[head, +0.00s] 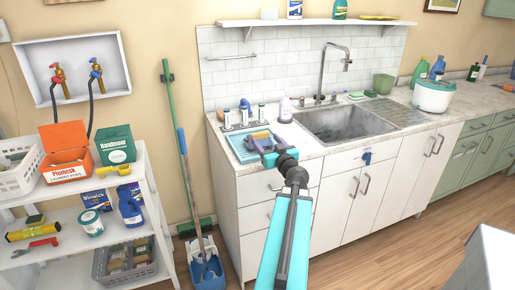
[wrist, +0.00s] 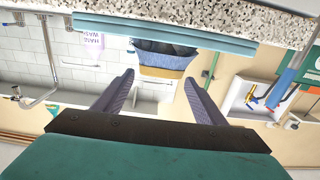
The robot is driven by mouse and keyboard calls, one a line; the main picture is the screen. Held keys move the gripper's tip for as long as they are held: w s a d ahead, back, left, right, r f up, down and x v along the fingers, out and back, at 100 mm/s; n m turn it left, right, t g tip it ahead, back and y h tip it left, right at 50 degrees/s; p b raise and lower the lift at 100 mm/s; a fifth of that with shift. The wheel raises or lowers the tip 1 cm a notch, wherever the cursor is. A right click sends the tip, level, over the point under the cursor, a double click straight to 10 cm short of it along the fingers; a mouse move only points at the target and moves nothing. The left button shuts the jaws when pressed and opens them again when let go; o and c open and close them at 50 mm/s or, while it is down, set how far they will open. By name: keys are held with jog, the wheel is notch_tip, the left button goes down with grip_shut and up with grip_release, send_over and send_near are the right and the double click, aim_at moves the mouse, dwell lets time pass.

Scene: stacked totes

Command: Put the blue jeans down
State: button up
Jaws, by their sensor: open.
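A folded blue cloth bundle, which looks like the jeans (wrist: 165,60), lies on the light blue tray (head: 240,152) on the counter left of the sink. A tan piece (wrist: 162,73) shows against the bundle, and a dark part shows on its other side. In the head view the bundle is small and partly hidden by my gripper (head: 268,156). My gripper is open, with its two fingers (wrist: 158,78) apart and nothing seen held between them. It is at the tray's near side, close to the bundle; I cannot tell whether they touch.
Several small bottles (head: 244,112) stand behind the tray, and a pump bottle (head: 285,110) stands to its right. The sink (head: 340,122) is further right. A broom (head: 171,130) and a shelf rack (head: 70,200) with boxes are on the left. The floor in front is clear.

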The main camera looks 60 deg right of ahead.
aim_at(261, 134)
jog(key=shift+w+d+r, duration=0.1)
jog(key=shift+w+d, duration=0.15)
jog(key=shift+p+x, duration=0.95)
jog(key=shift+x, duration=1.6)
jog(key=shift+p+x, duration=1.15)
jog(key=shift+x, duration=0.55)
jog(key=shift+p+x, duration=0.3)
jog(key=shift+x, duration=0.6)
jog(key=shift+a, duration=0.15)
jog(key=shift+c, duration=0.5)
jog(key=shift+w+r, duration=0.1)
grip_shut()
